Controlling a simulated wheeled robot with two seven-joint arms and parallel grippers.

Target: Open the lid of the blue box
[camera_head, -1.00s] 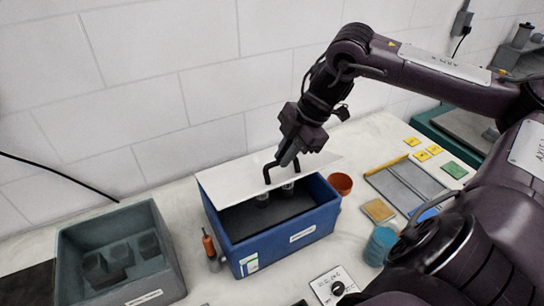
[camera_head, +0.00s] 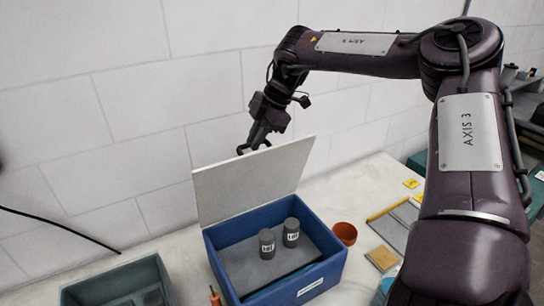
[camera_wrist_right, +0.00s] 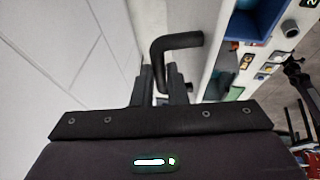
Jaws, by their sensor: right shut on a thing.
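The blue box (camera_head: 318,276) stands on the table in the head view. Its white lid (camera_head: 252,180) is raised steeply along the back edge, so the inside shows. Two grey cylinders (camera_head: 267,243) with white labels stand upright inside. My right gripper (camera_head: 254,146) is at the lid's top edge, shut on the black lid handle, which shows well in the right wrist view (camera_wrist_right: 178,42). In the head view the lid hides part of the handle. My left gripper is not in view.
A grey-green bin (camera_head: 115,281) stands left of the box, with an orange-handled tool (camera_head: 214,296) between them. A terracotta pot (camera_head: 345,233) stands close to the box's right side. The white wall is close behind the raised lid.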

